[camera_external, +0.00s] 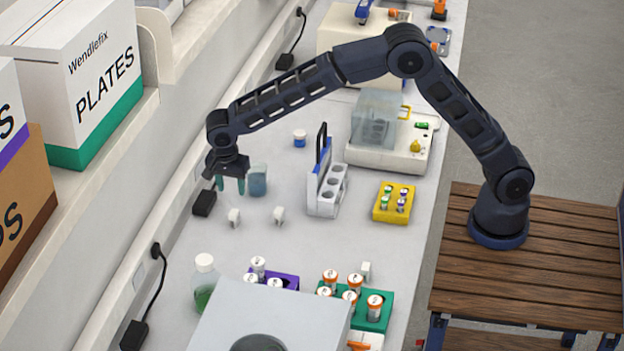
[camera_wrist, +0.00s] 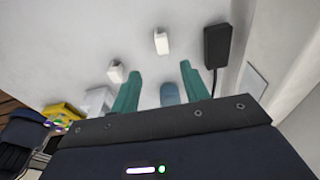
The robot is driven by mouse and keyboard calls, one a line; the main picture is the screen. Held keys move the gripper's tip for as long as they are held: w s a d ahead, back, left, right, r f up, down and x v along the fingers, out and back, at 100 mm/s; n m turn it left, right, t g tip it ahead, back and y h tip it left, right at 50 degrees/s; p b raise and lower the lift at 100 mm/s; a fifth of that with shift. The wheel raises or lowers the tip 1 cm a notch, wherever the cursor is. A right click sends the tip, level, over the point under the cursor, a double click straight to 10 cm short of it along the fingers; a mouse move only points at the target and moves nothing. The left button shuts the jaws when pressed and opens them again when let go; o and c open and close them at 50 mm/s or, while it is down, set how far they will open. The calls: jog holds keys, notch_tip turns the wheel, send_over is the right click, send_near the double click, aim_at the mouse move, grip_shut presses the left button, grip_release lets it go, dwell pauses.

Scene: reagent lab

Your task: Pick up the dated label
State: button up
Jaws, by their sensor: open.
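Several small white upright pieces stand on the bench, and no date is readable on any, so I cannot tell which is the dated label. One white piece (camera_external: 234,217) is just in front of and below my gripper (camera_external: 230,186); it also shows in the wrist view (camera_wrist: 161,41), beyond the fingertips. A second white piece (camera_external: 279,215) stands to its right, and in the wrist view (camera_wrist: 116,72) it is left of the left finger. A third (camera_external: 366,270) is by the green rack. My gripper, with teal fingers (camera_wrist: 160,74), is open and empty above the bench.
A blue beaker (camera_external: 257,181) stands close beside the fingers. A black power adapter (camera_external: 204,203) lies left by the wall. A white tube rack (camera_external: 327,188) and yellow rack (camera_external: 394,202) stand to the right. A bottle (camera_external: 205,283) and green rack (camera_external: 374,323) are nearer the camera.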

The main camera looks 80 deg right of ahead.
aim_at(233, 212)
jog(key=f, duration=0.4)
jog(key=d+f, duration=0.1)
jog(key=f, duration=0.6)
jog(key=shift+w+d+f, duration=0.15)
jog(key=shift+w+f, duration=0.1)
jog(key=shift+f, duration=0.05)
jog(key=shift+c, duration=0.4)
grip_shut()
